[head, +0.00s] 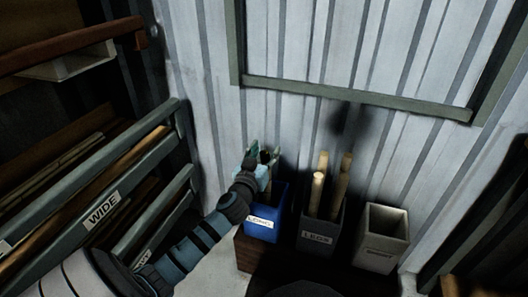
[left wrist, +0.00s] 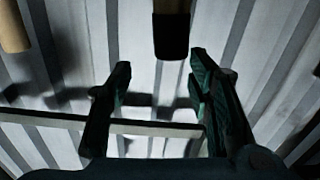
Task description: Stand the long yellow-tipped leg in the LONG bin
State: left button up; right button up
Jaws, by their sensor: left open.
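My left gripper (head: 264,156) is open, above the blue bin (head: 266,212) in the head view. In the left wrist view its open fingers (left wrist: 158,85) have nothing between their tips. A stick with a dark end (left wrist: 171,35) shows just beyond them, and a tan stick (left wrist: 12,28) is at the upper left. The dark grey bin (head: 316,237) holds several pale upright sticks (head: 317,193). The bin labels are too blurred to read surely, so I cannot tell which is LONG. I cannot make out a yellow tip. My right gripper is not in view.
A pale bin (head: 383,236) stands at the right of the row and looks empty. A rack with a WIDE label (head: 102,211) and long strips fills the left side. A corrugated wall (head: 330,110) with a green frame (head: 360,98) rises behind the bins.

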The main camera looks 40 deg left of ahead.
pick_arm(q)
jog(key=v, duration=1.2)
dwell(0.5)
